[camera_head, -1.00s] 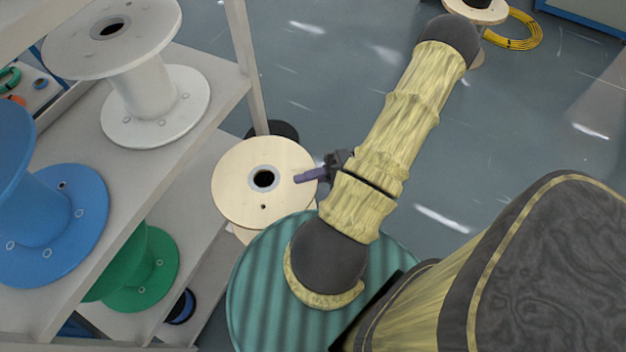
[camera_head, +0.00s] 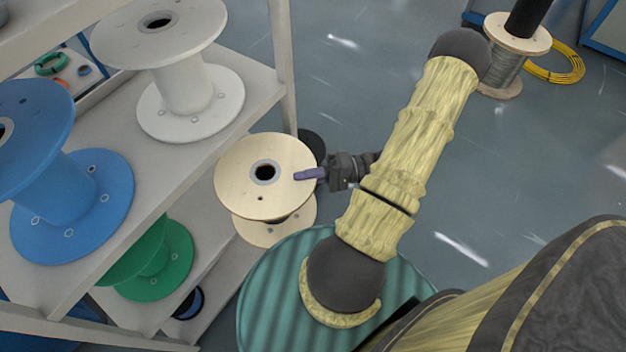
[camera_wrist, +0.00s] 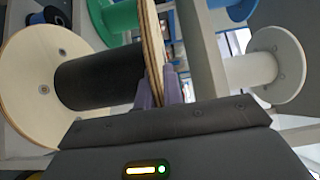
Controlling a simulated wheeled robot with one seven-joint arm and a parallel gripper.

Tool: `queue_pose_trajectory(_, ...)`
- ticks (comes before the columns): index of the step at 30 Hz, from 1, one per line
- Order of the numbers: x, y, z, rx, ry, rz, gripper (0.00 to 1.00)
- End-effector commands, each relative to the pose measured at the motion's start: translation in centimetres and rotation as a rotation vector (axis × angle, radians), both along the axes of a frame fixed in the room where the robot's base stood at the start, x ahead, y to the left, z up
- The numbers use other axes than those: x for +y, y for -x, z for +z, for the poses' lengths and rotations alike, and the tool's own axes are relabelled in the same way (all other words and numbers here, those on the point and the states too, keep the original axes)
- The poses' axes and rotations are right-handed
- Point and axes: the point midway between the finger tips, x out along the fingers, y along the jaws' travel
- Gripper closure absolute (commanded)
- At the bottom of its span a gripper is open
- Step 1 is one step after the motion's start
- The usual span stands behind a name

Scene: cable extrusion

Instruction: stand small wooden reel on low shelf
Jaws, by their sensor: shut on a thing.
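The small wooden reel (camera_head: 240,165) has pale wooden flanges and a dark core. My gripper (camera_head: 312,174) is shut on the rim of its upper flange, with one purple finger lying over the top face. The reel is upright in the head view, beside the shelf unit's front post. In the wrist view the reel (camera_wrist: 28,85) lies sideways across the picture, with one flange edge between the purple fingers (camera_wrist: 160,88). The low shelf (camera_head: 215,275) is at the left, next to the reel. Whether the reel's lower flange touches anything cannot be told.
A green reel (camera_head: 165,262) stands on the low shelf. A blue reel (camera_head: 85,200) and a white reel (camera_head: 190,90) stand on the shelf above. A teal ribbed round surface (camera_head: 270,300) is below my arm. A black round thing (camera_head: 314,146) is behind the wooden reel.

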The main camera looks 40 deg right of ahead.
Motion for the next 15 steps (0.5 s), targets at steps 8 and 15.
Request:
queue_pose_trajectory(8,0.6,-1.8,0.0,-0.002,-0.002,0.002,1.0)
queue_pose_trajectory(15,1.1,-3.4,0.0,-0.003,-0.002,0.001,1.0)
